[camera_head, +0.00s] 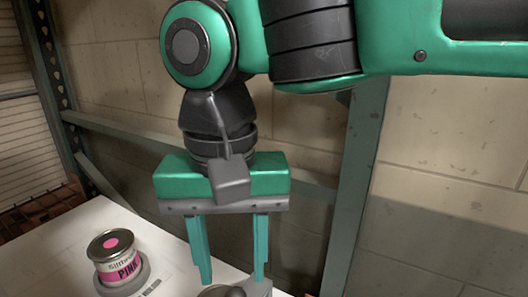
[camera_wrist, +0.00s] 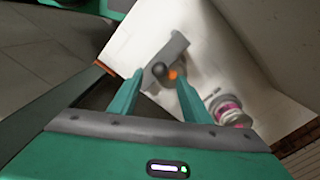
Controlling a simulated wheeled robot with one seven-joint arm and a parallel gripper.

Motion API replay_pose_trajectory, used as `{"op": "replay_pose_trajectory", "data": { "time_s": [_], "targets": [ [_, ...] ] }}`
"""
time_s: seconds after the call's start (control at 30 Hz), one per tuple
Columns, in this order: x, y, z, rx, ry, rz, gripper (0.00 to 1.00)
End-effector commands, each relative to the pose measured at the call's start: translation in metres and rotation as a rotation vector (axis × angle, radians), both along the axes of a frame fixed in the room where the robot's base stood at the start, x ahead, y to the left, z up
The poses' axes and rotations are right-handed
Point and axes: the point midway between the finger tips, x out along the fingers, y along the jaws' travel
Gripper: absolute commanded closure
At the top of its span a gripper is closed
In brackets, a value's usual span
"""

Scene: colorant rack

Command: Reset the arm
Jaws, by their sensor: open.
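My gripper (camera_head: 231,272) hangs below the green arm in the head view, fingers pointing down and spread apart with nothing between them. In the wrist view my gripper (camera_wrist: 160,88) is open above a white table. Beyond the fingertips is a grey fixture (camera_wrist: 166,60) with a dark round knob and a small orange spot. Only its top shows in the head view (camera_head: 222,291), at the bottom edge.
A pink-labelled can (camera_head: 116,258) stands on a grey round base on the white table (camera_head: 60,240). It also shows in the wrist view (camera_wrist: 228,110). Green metal rack posts (camera_head: 352,200) and a rail stand close behind my arm, before a block wall.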

Motion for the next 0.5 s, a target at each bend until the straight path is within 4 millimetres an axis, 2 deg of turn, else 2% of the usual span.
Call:
{"op": "replay_pose_trajectory", "data": {
  "time_s": [0.1, 0.3, 0.5],
  "targets": [
    [0.0, -0.001, -0.021, -0.003, 0.002, 0.001, 0.56],
    [0.0, 0.0, -0.051, -0.003, 0.001, 0.001, 0.56],
    [0.001, 0.0, -0.07, -0.003, 0.001, 0.0, 0.56]
  ]
}}
